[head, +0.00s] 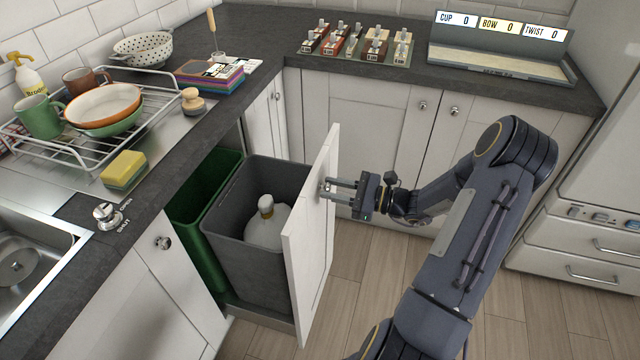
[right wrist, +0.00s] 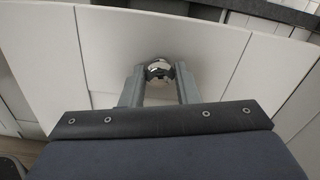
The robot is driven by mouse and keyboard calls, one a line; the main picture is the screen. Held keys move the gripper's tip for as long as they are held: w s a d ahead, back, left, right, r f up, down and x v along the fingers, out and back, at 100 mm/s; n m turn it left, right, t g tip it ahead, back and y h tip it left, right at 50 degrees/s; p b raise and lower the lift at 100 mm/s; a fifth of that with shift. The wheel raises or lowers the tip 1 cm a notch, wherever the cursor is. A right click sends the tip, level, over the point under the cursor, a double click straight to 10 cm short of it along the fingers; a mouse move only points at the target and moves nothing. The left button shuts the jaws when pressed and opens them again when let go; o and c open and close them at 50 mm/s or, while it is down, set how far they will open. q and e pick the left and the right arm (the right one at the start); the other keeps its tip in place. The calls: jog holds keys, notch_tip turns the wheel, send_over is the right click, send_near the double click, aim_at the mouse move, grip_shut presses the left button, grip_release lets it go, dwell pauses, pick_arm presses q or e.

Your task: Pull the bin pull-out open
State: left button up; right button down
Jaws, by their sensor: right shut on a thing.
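The bin pull-out stands out from the cabinet row under the slate worktop, with its white front panel (head: 310,245) away from the cabinet. Behind the panel are a grey bin (head: 240,240) with a white bottle (head: 268,222) in it, and a green bin (head: 192,215). My right gripper (head: 328,189) is at the outer face of the panel, shut on the round metal knob. The knob (right wrist: 159,70) shows between the two fingers in the right wrist view. My left gripper is not in view.
A closed cabinet door with a knob (head: 163,243) is left of the pull-out, below the sink (head: 30,265). Closed corner doors (head: 365,125) stand behind my right arm. A white drawer unit (head: 580,245) is at the right. Wooden floor (head: 365,270) is clear before the panel.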

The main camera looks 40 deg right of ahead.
jog(key=shift+s+d, duration=0.4)
jog(key=shift+s, duration=0.15)
jog(key=c, duration=1.1)
grip_release()
jog(key=v, duration=0.7)
jog(key=shift+s+d, duration=0.25)
jog(key=shift+s, duration=0.1)
